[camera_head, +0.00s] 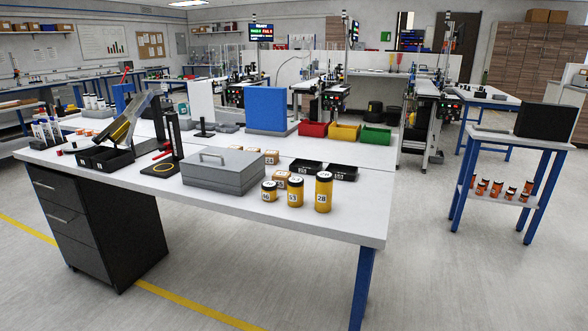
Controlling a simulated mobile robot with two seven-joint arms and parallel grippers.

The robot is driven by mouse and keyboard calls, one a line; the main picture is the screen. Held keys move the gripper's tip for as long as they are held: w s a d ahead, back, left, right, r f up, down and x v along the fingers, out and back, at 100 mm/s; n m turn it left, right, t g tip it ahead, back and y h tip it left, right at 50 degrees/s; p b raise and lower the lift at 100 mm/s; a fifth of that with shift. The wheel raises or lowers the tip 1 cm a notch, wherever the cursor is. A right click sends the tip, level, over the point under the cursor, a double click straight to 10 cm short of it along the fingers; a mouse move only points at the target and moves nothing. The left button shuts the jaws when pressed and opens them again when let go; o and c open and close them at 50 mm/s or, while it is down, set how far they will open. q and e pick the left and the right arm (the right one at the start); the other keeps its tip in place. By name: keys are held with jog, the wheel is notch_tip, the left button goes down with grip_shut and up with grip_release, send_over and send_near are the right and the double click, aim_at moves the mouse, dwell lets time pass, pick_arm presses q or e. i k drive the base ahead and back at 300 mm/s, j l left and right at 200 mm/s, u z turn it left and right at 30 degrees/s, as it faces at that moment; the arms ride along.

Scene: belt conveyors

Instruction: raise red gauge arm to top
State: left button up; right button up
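A black upright post (174,134) stands on a dark base plate (160,169) with a yellow ring, on the white workbench left of the grey box. A small red bar (162,154), which looks like the red gauge arm, sits low beside the post, well below its top. How it joins the post is too small to tell. Another thin red piece (126,73) shows further back at the upper left; I cannot tell what it belongs to. Neither of my grippers is in view.
The grey box (223,171) with a handle stands right of the post. Yellow canisters (295,191) stand near the front. The bench's right end (362,212) is clear.

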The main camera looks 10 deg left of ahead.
aim_at(167, 147)
jog(key=i+j, duration=0.2)
jog(key=j, duration=0.15)
jog(key=i+j+z, duration=0.1)
jog(key=j, duration=0.25)
jog(key=i+j, duration=0.4)
jog(key=j, duration=0.3)
jog(key=i+j+z, duration=0.1)
jog(key=j, duration=0.25)
jog(key=i+j, duration=0.25)
jog(key=i+j+z, duration=0.1)
jog(key=j, duration=0.4)
jog(key=i, duration=0.05)
